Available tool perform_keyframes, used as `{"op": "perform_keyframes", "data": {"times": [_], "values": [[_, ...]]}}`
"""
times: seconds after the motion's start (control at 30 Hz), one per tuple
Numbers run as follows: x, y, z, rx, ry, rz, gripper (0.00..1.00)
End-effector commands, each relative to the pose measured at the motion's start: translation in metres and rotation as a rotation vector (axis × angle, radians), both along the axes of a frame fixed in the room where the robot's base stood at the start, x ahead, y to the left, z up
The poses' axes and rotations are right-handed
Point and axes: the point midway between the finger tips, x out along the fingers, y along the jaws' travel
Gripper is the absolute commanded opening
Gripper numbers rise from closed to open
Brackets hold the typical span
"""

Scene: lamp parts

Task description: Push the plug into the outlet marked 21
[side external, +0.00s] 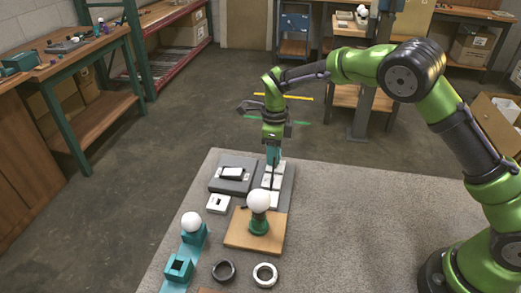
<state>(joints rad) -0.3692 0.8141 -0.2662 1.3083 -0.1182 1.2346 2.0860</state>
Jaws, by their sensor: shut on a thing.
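My gripper (273,158) points straight down over the white outlet strip (273,177) near the table's far edge. Its fingers are shut on a small dark piece, taken to be the plug, which is mostly hidden between and below the fingers. The strip has several white sections on a grey base. The mark 21 is too small to read, and I cannot tell which outlet the plug is over or whether it touches it.
A white bulb (258,201) on a green base stands on a wooden board (238,234) in front. A teal holder with a bulb (191,222), a dark ring (224,271) and a white ring (265,274) lie nearer. The table's right side is clear.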

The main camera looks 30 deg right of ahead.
Motion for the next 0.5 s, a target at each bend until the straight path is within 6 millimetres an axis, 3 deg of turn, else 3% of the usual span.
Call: {"op": "perform_keyframes", "data": {"times": [0.5], "values": [[0.0001, 0.0000, -0.0038, 0.000, 0.000, 0.000, 0.01]]}}
